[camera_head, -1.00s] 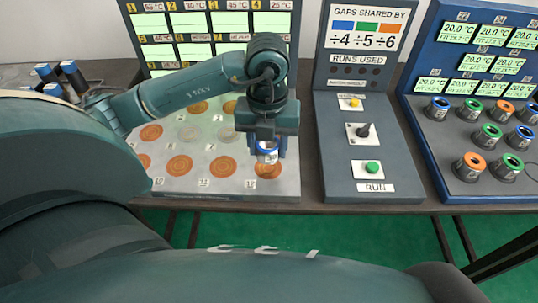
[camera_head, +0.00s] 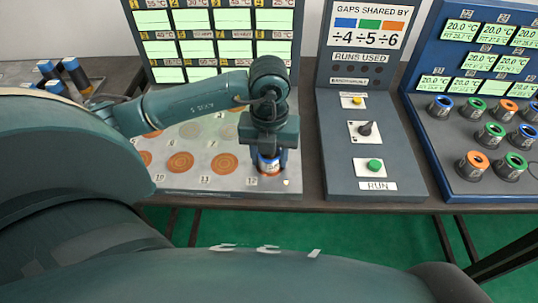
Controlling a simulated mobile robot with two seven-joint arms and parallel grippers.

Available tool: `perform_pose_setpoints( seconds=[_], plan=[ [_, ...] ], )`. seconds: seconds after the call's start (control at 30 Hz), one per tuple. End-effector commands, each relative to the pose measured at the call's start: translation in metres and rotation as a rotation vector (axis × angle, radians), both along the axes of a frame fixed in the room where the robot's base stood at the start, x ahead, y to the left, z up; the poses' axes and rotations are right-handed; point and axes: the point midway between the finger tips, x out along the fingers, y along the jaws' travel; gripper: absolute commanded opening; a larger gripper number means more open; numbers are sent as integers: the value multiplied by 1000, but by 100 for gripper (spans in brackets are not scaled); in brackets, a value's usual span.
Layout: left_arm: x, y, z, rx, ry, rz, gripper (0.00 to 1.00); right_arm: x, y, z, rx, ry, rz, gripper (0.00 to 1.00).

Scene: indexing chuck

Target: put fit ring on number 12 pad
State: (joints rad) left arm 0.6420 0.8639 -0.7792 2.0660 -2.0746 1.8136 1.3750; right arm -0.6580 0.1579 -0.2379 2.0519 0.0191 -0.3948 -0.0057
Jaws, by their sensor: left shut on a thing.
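My left gripper (camera_head: 268,160) points down over the number 12 pad (camera_head: 267,171) at the front right of the pad board (camera_head: 205,194). It is shut on a ring (camera_head: 268,164) with a white side and some blue at its top. The ring is low at the orange pad, partly hidden by the fingers; I cannot tell whether it touches the pad. The label 12 (camera_head: 252,181) shows in front of it. My right gripper is not in view.
A panel with a RUN button (camera_head: 374,165) stands to the right of the board. A blue rack (camera_head: 470,185) with several coloured rings is at the far right. Several blue-topped cylinders (camera_head: 70,64) are at the left. Other orange pads (camera_head: 180,162) are bare.

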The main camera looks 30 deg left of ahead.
Motion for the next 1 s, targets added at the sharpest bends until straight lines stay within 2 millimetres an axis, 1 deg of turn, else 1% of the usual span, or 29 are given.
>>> perform_pose_setpoints(
  seconds=[0.03,0.1,0.13,0.37,0.8,0.87,1.0],
  plan=[
    [-3,-2,-10,-4,15,-2,0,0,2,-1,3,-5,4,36],
    [-4,-3,-10,-5,17,-2,0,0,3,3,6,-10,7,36],
    [-4,-3,-11,-4,19,-2,47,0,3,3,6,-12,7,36],
    [-4,-2,-12,-2,21,-1,66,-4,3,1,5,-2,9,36],
    [-5,1,-11,7,25,1,66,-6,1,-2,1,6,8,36],
    [-5,2,-8,8,26,2,66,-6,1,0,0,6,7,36],
    [-5,2,8,7,25,2,66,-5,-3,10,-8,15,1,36]
  ],
)
